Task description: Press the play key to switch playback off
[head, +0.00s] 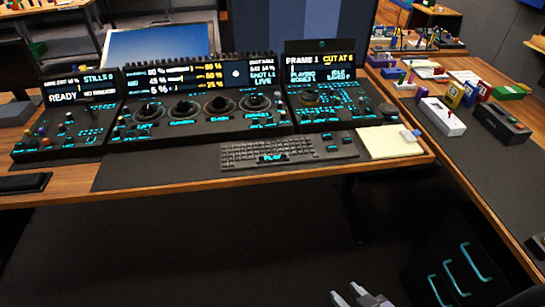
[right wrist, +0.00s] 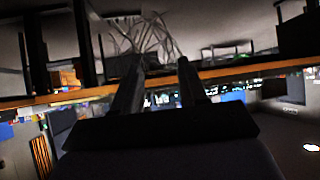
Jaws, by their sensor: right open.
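The trackball panel (head: 195,112) stands on the wooden desk, a wide dark console with several round trackballs and lit cyan labels. The keyboard (head: 295,149) lies in front of it, with a wide key lit with cyan letters that seem to read PLAY (head: 272,158) at its front edge. The right-hand screen (head: 320,68) shows "PLAYING". My right gripper (head: 362,295) is at the bottom of the head view, below and in front of the desk edge, well away from the keyboard. Its two fingers stand apart and empty in the right wrist view (right wrist: 160,82). My left gripper is out of view.
A cream pad (head: 390,142) lies right of the keyboard, and a dark flat pad (head: 24,183) lies at the far left. A side table on the right holds small devices, including a white box (head: 442,117) and a black box (head: 500,124). Open floor lies before the desk.

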